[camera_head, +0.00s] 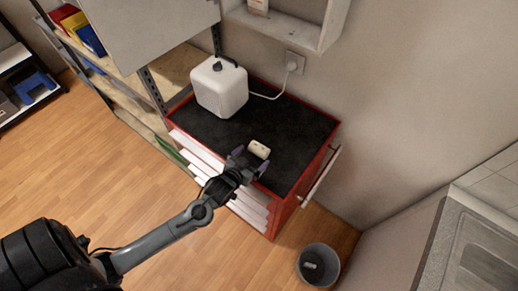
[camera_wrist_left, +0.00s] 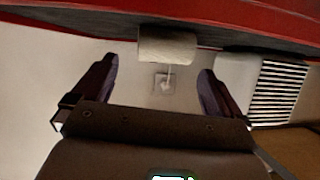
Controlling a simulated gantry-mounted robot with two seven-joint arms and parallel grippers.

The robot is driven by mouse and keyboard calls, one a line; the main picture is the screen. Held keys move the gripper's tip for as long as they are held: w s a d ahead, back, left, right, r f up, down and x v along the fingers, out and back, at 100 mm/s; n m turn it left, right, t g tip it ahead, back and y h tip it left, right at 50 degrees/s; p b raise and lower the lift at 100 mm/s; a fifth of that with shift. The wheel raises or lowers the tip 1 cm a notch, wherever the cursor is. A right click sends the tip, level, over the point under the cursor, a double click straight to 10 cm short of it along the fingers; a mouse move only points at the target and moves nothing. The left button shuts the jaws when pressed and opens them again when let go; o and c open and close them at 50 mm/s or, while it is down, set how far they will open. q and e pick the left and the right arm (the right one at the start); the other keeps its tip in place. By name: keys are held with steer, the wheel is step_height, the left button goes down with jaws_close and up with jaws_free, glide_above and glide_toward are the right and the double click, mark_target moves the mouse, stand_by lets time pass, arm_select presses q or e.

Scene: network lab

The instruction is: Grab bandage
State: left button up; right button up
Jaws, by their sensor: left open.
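The bandage (camera_head: 259,149) is a small cream-white roll on the black top of the red tool cart (camera_head: 314,128), close to its front edge. It also shows in the left wrist view (camera_wrist_left: 168,45), ahead of the fingertips and roughly between them. My left gripper (camera_head: 248,159) is open at the cart's front edge, just short of the bandage. In the left wrist view its two dark fingers (camera_wrist_left: 158,66) are spread wide with nothing between them. Whether a finger touches the roll I cannot tell. My right gripper is not in view.
A white canister (camera_head: 220,88) stands at the back left of the cart top, with a white cord running to a wall socket (camera_head: 294,62). A grey bin (camera_head: 318,264) stands on the floor to the right. The cart top right of the bandage is clear.

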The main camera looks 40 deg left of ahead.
mark_target(257, 151)
arm_select(q)
steer(key=shift+w+a+f, duration=0.15)
steer(key=shift+w+a, duration=0.15)
steer(key=shift+w, duration=0.3)
steer(key=shift+x, duration=2.6)
steer(key=shift+f, duration=0.1)
steer(key=c, duration=0.9)
